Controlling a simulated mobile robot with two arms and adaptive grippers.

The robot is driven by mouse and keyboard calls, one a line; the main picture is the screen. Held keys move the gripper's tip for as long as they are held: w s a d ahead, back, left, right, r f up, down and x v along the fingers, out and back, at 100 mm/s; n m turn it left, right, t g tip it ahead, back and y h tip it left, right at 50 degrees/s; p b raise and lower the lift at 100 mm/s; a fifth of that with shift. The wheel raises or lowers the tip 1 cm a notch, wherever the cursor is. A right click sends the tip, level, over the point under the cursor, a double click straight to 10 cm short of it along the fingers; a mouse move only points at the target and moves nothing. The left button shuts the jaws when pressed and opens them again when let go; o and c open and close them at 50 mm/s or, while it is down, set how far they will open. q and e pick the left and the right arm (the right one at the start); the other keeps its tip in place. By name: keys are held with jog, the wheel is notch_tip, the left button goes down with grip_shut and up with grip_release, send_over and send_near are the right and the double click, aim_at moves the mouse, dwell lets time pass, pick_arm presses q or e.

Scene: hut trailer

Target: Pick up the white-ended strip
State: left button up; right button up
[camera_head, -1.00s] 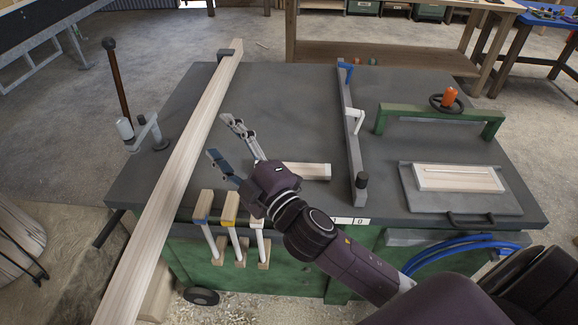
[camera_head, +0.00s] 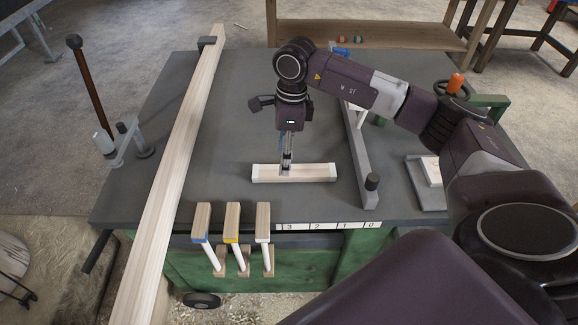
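A short pale wooden strip (camera_head: 312,173) with whitish ends lies flat on the dark grey table top, left of the grey fence bar. My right gripper (camera_head: 286,168) points straight down at the middle of this strip. Its fingertips overlap the strip in the picture and look at or just above it. The fingers are seen nearly edge-on, so whether they are open or grip the strip cannot be told. My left gripper is not in view.
A long pale beam (camera_head: 172,180) crosses the table at the left. The grey fence bar (camera_head: 357,160) is right of the strip. Three wooden pieces (camera_head: 232,215) with blue, yellow and white marks stand at the front edge. A lever (camera_head: 92,85) rises at the left.

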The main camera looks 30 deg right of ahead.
aim_at(294, 170)
jog(key=d+h, duration=0.1)
jog(key=d, duration=0.2)
jog(key=shift+s+d+r, duration=0.1)
jog(key=shift+d+r, duration=0.05)
jog(key=shift+d, duration=0.05)
notch_tip(294, 170, down, 6)
jog(key=shift+a+f+p, duration=0.15)
jog(key=shift+p, duration=1)
jog(key=shift+f, duration=0.5)
jog(key=shift+c, duration=0.3)
jog(key=c, duration=1.3)
